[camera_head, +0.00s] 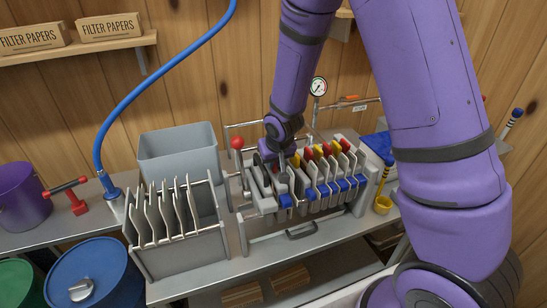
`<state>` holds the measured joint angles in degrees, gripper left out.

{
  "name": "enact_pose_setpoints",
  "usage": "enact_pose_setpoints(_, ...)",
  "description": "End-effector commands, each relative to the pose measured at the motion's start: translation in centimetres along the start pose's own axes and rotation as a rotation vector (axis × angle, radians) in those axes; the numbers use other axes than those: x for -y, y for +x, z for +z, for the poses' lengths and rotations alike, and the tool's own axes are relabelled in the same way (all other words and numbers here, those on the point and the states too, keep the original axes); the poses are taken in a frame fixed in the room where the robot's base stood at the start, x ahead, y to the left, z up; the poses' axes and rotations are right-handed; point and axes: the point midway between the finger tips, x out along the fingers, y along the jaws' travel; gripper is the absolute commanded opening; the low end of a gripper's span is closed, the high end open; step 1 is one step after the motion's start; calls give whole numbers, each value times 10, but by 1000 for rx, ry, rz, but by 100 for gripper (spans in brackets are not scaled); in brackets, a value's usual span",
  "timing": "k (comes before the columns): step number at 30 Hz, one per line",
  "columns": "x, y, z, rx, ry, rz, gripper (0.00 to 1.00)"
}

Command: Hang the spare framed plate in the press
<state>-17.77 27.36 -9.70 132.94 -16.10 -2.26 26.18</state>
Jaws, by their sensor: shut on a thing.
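The press (364,199) stands on the bench in the middle of the camera view, with several pale framed plates (322,180) hanging in a row. They carry red and yellow marks on top and blue tabs at the front. My gripper (277,160) is over the left part of the press, pointing down. It is shut on a pale framed plate (281,186) among the press bars, left of the row. The jaws and much of this plate are hidden, so I cannot tell whether it rests on the rails. More plates (168,211) stand in a grey rack (185,258) at left.
A grey tub (181,153) stands behind the rack. A blue hose (128,88) arches at left. A red-knobbed lever (238,143) and a gauge (318,87) rise near my arm.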

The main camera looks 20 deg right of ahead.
Motion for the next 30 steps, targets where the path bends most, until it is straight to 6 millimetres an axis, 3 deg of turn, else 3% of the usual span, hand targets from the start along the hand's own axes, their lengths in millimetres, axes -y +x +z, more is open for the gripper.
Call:
enact_pose_setpoints(9, 0, 1, 0, -2, 0, 0, 0)
enact_pose_setpoints(10, 0, 1, 0, -1, 0, 0, 22)
enact_pose_setpoints(13, 0, 1, 0, -1, 0, 0, 44)
enact_pose_setpoints(18, 0, 2, 1, 1, 0, 0, 45)
enact_pose_setpoints(20, 0, 2, 1, 1, 0, 0, 58)
enact_pose_setpoints(21, 0, 2, 1, 1, -1, 0, 60)
enact_pose_setpoints(30, 1, 1, 1, 1, -2, -1, 60)
